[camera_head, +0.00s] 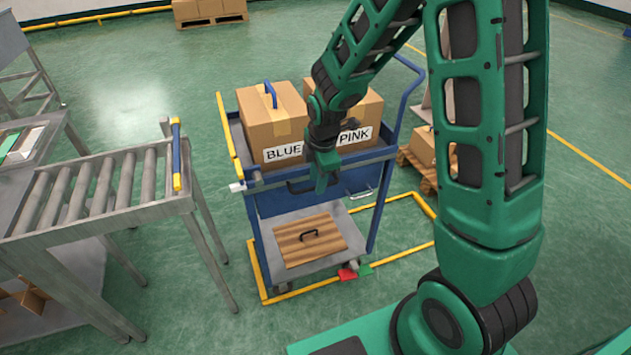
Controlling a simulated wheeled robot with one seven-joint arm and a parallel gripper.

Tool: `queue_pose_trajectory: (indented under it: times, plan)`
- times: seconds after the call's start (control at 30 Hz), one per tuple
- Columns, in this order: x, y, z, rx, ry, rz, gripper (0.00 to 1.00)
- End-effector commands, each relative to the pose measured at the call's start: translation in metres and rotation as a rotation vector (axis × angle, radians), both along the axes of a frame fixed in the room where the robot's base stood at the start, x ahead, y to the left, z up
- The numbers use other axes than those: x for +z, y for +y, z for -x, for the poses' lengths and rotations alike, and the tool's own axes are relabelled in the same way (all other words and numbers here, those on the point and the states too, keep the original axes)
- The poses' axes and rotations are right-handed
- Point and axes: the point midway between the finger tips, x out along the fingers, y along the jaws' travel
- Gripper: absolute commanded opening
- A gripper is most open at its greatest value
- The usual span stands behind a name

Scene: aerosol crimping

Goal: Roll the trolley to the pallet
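The blue trolley (311,205) stands in the middle of the view, inside a yellow floor outline. Two cardboard boxes marked BLUE (262,128) and PINK (362,108) sit on its upper deck. A slatted wooden board (309,241) with a dark handle lies on its lower shelf. My gripper (322,184) points down at the trolley's near upper edge, beside a dark handle. Whether its fingers are open, shut or touching the trolley cannot be told. One wooden pallet (426,181) with a carton (421,147) is right of the trolley, partly hidden by my arm.
A roller conveyor (96,187) and metal benches stand close on the left. Another loaded pallet (212,20) is at the far back. Red (347,274) and green (364,269) pieces lie by the trolley's near wheel. Green floor is open behind the trolley and at far right.

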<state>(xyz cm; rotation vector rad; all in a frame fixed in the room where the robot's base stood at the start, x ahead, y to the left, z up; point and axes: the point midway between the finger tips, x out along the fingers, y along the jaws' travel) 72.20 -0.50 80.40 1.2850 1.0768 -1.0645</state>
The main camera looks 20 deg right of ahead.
Motion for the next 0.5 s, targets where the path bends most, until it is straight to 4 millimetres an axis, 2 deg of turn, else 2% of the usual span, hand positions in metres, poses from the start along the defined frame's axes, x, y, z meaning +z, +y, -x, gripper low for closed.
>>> queue_pose_trajectory:
  times: [0.17, 0.43, 0.47, 0.5]
  plan:
    - [-0.0089, -0.0002, -0.0015, -0.001, 0.0, 0.0, 0.29]
    - [-0.0097, -0.0003, -0.0017, -0.001, 0.0, 0.0, 0.29]
    - [-0.0097, -0.0003, -0.0017, -0.001, 0.0, 0.0, 0.27]
    - [-0.0097, -0.0003, -0.0017, -0.001, -0.001, 0.0, 0.17]
